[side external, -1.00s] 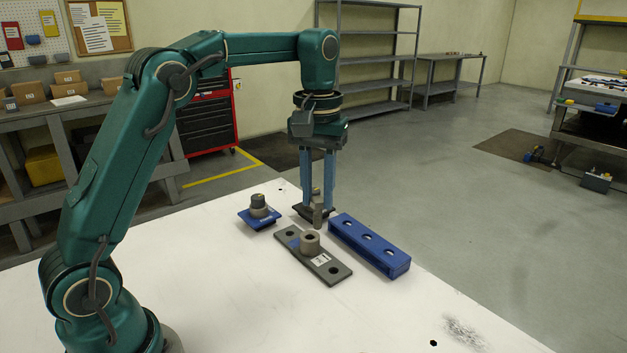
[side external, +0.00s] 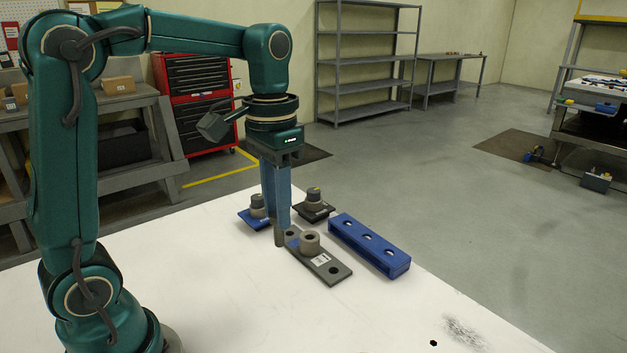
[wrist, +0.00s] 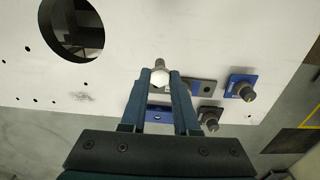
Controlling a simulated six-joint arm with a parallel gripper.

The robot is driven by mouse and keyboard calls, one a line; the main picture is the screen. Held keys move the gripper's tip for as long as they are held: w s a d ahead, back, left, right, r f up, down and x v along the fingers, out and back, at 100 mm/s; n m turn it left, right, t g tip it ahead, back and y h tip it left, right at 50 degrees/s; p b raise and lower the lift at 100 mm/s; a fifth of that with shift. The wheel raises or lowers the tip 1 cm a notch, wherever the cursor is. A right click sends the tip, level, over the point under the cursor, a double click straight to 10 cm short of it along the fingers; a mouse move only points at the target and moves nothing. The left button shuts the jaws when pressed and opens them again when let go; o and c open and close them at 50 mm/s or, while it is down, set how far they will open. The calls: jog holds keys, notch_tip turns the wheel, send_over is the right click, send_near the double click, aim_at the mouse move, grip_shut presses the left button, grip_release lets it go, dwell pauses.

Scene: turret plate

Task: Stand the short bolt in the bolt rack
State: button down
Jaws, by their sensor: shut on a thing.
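My gripper (side external: 277,222) is shut on a grey bolt (side external: 279,237), which hangs upright below the fingertips. In the side view the bolt overlaps the left end of the grey plate; I cannot tell whether it touches anything. In the wrist view the bolt (wrist: 160,65) shows between the fingertips, with a pale hexagonal head. The bolt rack (side external: 385,257) is a long blue block with several holes in its top, to the right of my gripper. Its visible holes look empty. In the wrist view the rack (wrist: 158,112) is partly hidden behind my fingers.
A grey plate (side external: 322,268) with a round boss and open end holes lies between my gripper and the rack. A blue base (side external: 248,221) and a black base (side external: 326,212), each with a grey knob, stand behind.

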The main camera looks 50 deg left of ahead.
jog(key=shift+w+r, duration=0.1)
jog(key=shift+r, duration=0.05)
jog(key=w+a+f+n, duration=0.1)
jog(key=w+a+n, duration=0.5)
jog(key=a, duration=0.4)
jog(key=shift+w+d+f, duration=0.9)
jog(key=shift+d+f, duration=0.75)
jog(key=shift+f, duration=0.15)
jog(key=shift+w+d+f, duration=0.9)
jog(key=shift+d+f, duration=0.8)
jog(key=shift+f, duration=0.1)
jog(key=shift+w+d+f, duration=0.9)
jog(key=shift+d+f, duration=0.75)
jog(key=shift+f, duration=0.15)
jog(key=shift+f, duration=0.3)
jog(key=shift+f, duration=0.35)
